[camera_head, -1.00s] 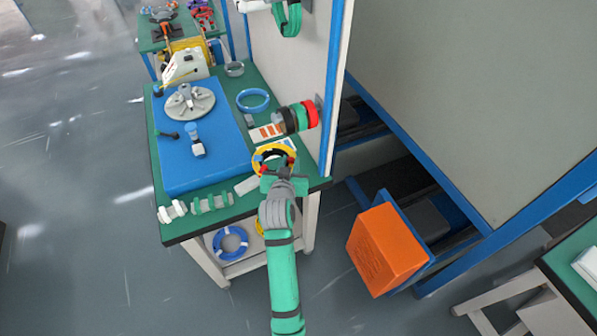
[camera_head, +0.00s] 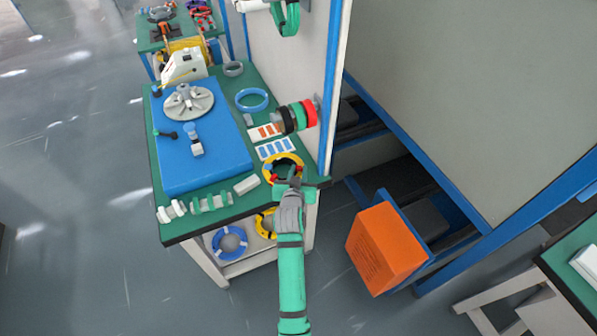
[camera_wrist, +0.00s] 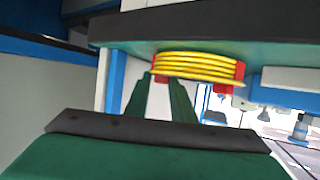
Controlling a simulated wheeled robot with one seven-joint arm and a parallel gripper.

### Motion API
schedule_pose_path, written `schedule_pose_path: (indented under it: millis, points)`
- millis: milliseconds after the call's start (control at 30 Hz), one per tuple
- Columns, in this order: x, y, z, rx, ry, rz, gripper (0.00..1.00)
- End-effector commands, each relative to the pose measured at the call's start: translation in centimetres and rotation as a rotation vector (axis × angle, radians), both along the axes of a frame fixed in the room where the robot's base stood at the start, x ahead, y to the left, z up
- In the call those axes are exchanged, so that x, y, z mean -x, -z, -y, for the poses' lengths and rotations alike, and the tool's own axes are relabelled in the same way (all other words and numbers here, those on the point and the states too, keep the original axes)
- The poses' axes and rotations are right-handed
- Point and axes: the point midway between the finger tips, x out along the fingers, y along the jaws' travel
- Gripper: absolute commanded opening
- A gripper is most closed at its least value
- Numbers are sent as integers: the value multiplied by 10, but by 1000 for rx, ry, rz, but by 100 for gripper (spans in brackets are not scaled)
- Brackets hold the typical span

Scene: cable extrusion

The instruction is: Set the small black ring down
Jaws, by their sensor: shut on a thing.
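I see no small black ring that I can pick out clearly. The ring at my gripper (camera_head: 288,181) is a yellow coil (camera_head: 269,165) with red ties and a dark part inside its loop, at the table's near right corner. My gripper is shut on its near side. In the wrist view the yellow coil (camera_wrist: 200,66) with red clips lies across the tips of my gripper's fingers (camera_wrist: 161,80). Whether it touches the tabletop cannot be told. Black and green rings hang beside a red ring (camera_head: 311,113) on a wall peg.
The green table (camera_head: 235,210) holds a blue mat (camera_head: 215,165), a blue ring (camera_head: 265,99), label cards (camera_head: 276,148) and white and green blocks (camera_head: 210,203). Blue and yellow rings lie on the shelf below. The wall panel (camera_head: 300,55) stands close at right; an orange box (camera_head: 384,250) is beyond.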

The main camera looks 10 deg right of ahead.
Motion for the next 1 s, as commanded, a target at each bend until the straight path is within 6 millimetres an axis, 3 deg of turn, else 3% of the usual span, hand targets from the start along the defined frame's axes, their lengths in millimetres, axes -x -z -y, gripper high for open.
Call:
schedule_pose_path:
  millis: [67, 100, 167, 567, 1000]
  points:
    - [0, 1, 0, 0, 0, 1, 0]
    - [0, 3, 0, 0, 0, -1, 27]
    - [0, 2, 0, 0, 0, -1, 41]
    - [3, -2, -1, 0, 0, 0, 41]
    - [74, -31, -15, 1, 1, 0, 41]
